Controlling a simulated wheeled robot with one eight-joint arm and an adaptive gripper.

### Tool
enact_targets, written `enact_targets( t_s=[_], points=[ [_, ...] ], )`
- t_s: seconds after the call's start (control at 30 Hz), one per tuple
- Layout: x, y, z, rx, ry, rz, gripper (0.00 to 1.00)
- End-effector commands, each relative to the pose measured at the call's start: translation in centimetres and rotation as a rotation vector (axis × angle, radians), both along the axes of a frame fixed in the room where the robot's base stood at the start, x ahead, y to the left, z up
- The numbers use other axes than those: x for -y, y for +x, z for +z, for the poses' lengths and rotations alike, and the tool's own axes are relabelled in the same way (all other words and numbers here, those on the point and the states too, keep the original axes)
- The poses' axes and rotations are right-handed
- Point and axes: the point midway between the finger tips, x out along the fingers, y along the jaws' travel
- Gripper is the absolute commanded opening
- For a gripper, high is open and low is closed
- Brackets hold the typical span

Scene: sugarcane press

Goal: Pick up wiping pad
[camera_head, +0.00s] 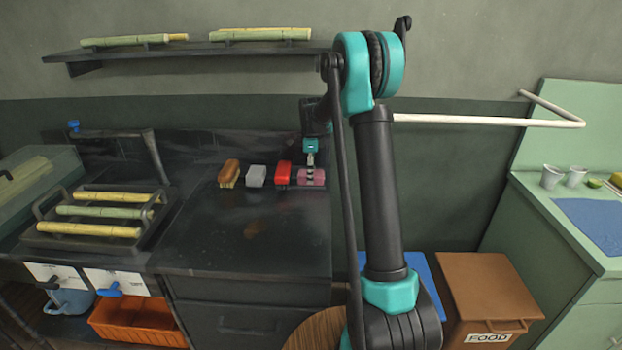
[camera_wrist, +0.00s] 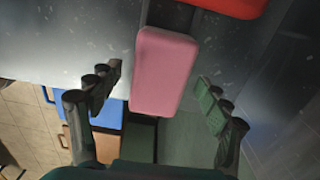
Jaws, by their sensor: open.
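A pink block-shaped pad (camera_head: 319,178) lies at the right end of a row of items on the dark counter, near its right edge. In the wrist view the pink pad (camera_wrist: 163,70) lies lengthwise between my two fingers, with a gap on each side. My gripper (camera_wrist: 159,80) is open and empty, pointing down over the pad. In the head view my gripper (camera_head: 310,172) partly covers the pad. I cannot tell how far above the counter the fingertips are.
Beside the pad stand a red item (camera_head: 283,173), a grey block (camera_head: 256,176) and a brown brush (camera_head: 229,173). A tray (camera_head: 160,222) with cane pieces sits at left. A shelf (camera_head: 200,51) hangs above. The front of the counter (camera_head: 245,240) is clear.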

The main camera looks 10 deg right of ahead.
Motion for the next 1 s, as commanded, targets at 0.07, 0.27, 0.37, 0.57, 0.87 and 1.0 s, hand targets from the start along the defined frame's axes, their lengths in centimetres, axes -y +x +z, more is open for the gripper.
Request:
enact_targets(
  t_s=[0.07, 0.27, 0.37, 0.57, 0.87, 1.0],
  points=[
    [0.01, 0.01, -0.61, 0.0, 0.0, 0.0, 0.78],
    [0.01, 0.01, -0.8, 0.0, 0.0, 0.0, 0.78],
    [0.02, 0.0, -0.79, 0.0, 0.0, 0.0, 0.73],
    [0.02, 0.0, -0.78, 0.0, 0.0, 0.0, 0.48],
    [0.02, -0.01, -0.77, 0.0, 0.0, 0.0, 0.2],
    [0.01, -0.04, -0.71, 0.0, 0.0, 0.001, 0.2]
  ],
)
